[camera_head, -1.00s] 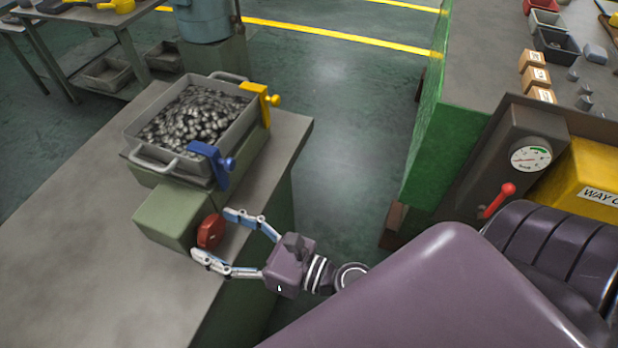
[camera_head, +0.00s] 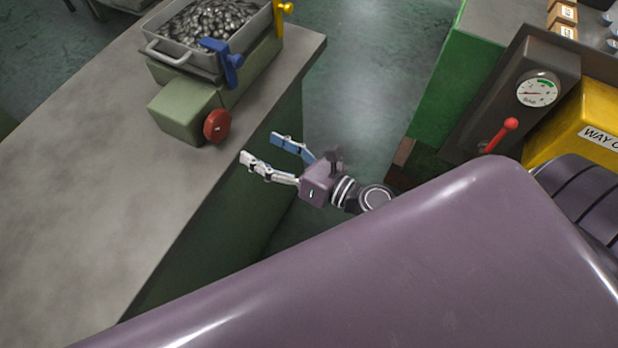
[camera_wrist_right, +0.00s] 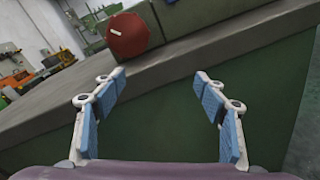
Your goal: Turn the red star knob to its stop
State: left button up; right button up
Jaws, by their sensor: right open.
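The red star knob (camera_head: 217,126) sits on the end face of a green block (camera_head: 187,108) on the grey bench. In the right wrist view the knob (camera_wrist_right: 127,36) is above the fingers and left of centre, with a pale mark on its face. My right gripper (camera_head: 258,147) is open and empty, apart from the knob, to its right and nearer to me, beside the bench edge. Its two blue-padded fingers (camera_wrist_right: 158,88) are spread wide in the wrist view. My left gripper is not in view.
A metal tray of dark parts (camera_head: 207,22) stands on the green fixture, with a blue clamp (camera_head: 228,64) and a yellow clamp (camera_head: 284,8). The bench top (camera_head: 90,130) is bare at left. A gauge panel with a red lever (camera_head: 497,136) stands at right.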

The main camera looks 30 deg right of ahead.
jog(key=s+d+f+m+g+h, duration=0.1)
jog(key=d+f+m+h, duration=0.1)
jog(key=d+f+m, duration=0.2)
jog(key=s+d+f+m+g+h, duration=0.1)
jog(key=s+d+f+m+h, duration=0.1)
jog(key=f+m, duration=0.9)
notch_tip(320, 180, down, 10)
jog(key=shift+s+d+f+m+g+h+b, duration=0.1)
jog(key=shift+s+d+m+g+h+b, duration=0.25)
jog(key=shift+d+h, duration=0.6)
jog(key=shift+w+d, duration=0.1)
jog(key=shift+d, duration=0.05)
